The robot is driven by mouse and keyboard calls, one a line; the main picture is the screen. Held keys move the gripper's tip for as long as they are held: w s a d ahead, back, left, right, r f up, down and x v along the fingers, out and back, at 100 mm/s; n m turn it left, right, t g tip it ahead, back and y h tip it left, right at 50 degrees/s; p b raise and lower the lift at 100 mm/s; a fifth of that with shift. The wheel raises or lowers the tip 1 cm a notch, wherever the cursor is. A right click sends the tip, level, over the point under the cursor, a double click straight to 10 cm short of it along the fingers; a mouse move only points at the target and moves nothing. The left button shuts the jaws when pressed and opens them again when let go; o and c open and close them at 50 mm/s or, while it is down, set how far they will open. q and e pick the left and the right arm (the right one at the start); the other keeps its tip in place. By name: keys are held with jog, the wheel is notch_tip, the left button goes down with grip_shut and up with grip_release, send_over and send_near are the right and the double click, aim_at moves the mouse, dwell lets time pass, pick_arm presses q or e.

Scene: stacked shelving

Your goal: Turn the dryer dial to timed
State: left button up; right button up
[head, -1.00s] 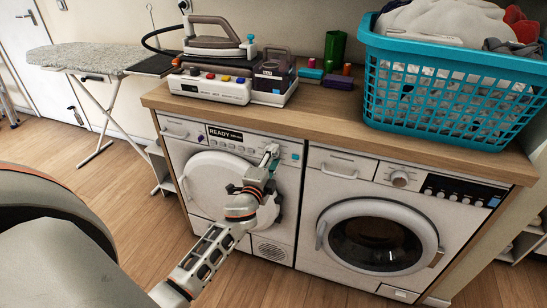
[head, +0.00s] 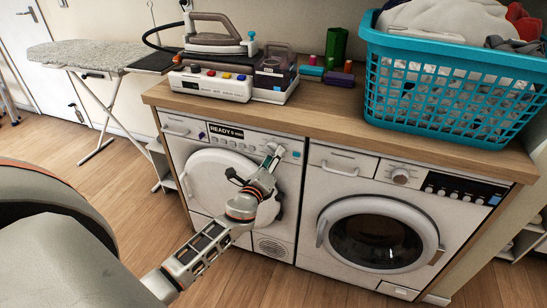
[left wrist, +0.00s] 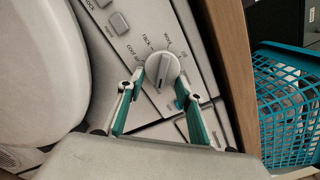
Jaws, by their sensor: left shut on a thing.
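The dryer (head: 190,134) is the left white machine under the wooden counter, with a round closed door and a dark display (head: 226,132) reading READY. Its dial (left wrist: 162,70) shows in the left wrist view as a round light knob with a raised ridge, with printed labels around it, among them "rack" and "cool air". My left gripper (head: 274,151) is at the dryer's panel. In the left wrist view my left gripper (left wrist: 160,82) has one finger on each side of the dial and is shut on it. In the head view the gripper hides the dial. My right gripper is not in view.
The washer (head: 318,188) with its glass door stands to the right. Above, the counter (head: 340,112) holds a turquoise laundry basket (head: 455,85), an iron (head: 215,40) and thread spools. An ironing board (head: 85,55) stands at the left. The floor in front is open.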

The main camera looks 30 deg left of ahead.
pick_arm(q)
jog(key=shift+a+m, duration=0.1)
jog(key=shift+m, duration=0.4)
jog(key=o, duration=1.1)
jog(key=shift+s, duration=0.15)
jog(key=v, duration=1.1)
jog(key=shift+s, duration=0.4)
jog(key=shift+f, duration=0.1)
